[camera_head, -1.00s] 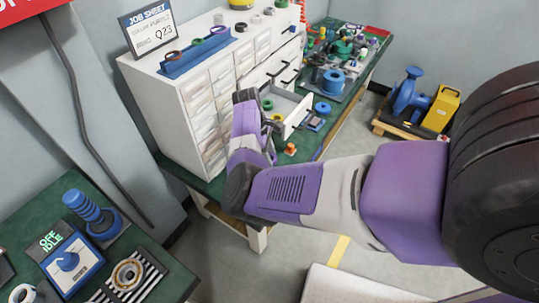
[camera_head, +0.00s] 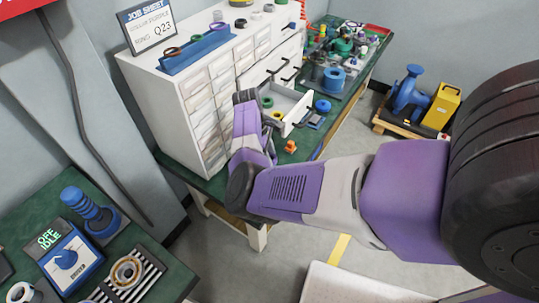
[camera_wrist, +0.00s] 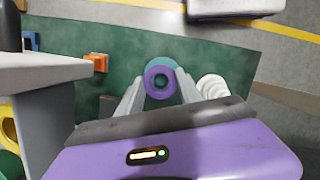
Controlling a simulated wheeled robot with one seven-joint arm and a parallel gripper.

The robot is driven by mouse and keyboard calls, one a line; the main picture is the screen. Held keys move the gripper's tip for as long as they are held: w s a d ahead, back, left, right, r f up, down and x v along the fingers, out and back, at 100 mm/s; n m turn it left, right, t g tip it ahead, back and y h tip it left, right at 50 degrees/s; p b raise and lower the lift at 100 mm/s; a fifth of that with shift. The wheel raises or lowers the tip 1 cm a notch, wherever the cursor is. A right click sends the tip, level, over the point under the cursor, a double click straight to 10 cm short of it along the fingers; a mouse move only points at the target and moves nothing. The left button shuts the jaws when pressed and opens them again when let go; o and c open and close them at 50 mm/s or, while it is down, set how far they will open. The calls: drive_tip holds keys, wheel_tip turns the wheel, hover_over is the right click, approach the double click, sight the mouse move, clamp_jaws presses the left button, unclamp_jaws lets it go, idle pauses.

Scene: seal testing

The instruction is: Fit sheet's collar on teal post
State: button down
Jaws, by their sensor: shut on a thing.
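The job sheet (camera_head: 146,25) stands on the white cabinet and reads collar purple, ring Q23. In the wrist view a purple collar (camera_wrist: 149,80) sits between the two fingertips of my gripper (camera_wrist: 160,83), which is shut on it. A teal round thing, likely the teal post (camera_wrist: 160,62), shows just behind the collar and past its far edge. Teal also shows through the collar's hole. I cannot tell whether the collar is around the post or only above it. In the head view my arm hides the fingertips, the collar and the post.
An open drawer (camera_head: 296,104) juts from the cabinet (camera_head: 150,90) beside my gripper; its grey side also shows in the wrist view (camera_wrist: 50,75). An orange block (camera_wrist: 97,62) and a white ribbed part (camera_wrist: 213,87) stand on either side. The green bench top beyond the post is clear.

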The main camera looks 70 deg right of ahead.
drive_tip(key=shift+f+b, duration=0.6)
drive_tip(key=shift+f, duration=0.6)
drive_tip(key=c, duration=0.7)
unclamp_jaws()
wheel_tip(320, 180, up, 7)
drive_tip(key=p, duration=0.7)
drive_tip(key=shift+r+p, duration=0.1)
drive_tip(key=shift+p, duration=0.2)
